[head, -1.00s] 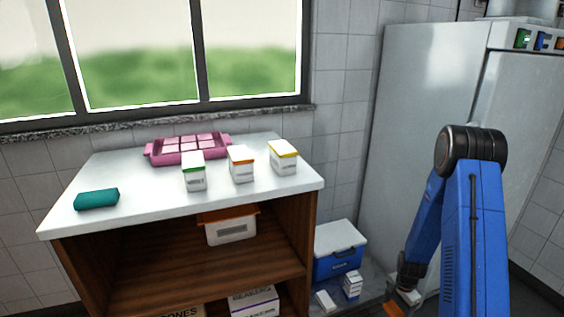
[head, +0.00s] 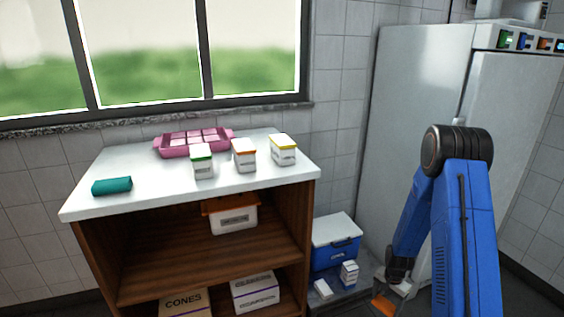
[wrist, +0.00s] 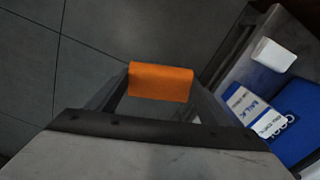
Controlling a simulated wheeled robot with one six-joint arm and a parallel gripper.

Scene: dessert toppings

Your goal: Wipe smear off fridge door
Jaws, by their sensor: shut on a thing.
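The fridge (head: 415,95) stands at the right in the head view, tall and pale grey. Its right-hand face (head: 515,130), under a strip of coloured signs, looks like the door. No smear can be made out on the part that shows; my arm covers some of it. My gripper (wrist: 160,88) is shut on an orange block (wrist: 160,82), perhaps a sponge, held between the fingertips in the wrist view. In the head view the orange block (head: 384,304) is low, near the bottom edge, in front of the fridge and above the floor.
A blue cooler (head: 335,255) and small white boxes (head: 349,273) sit between counter and fridge. Dark floor (wrist: 100,40) is clear.

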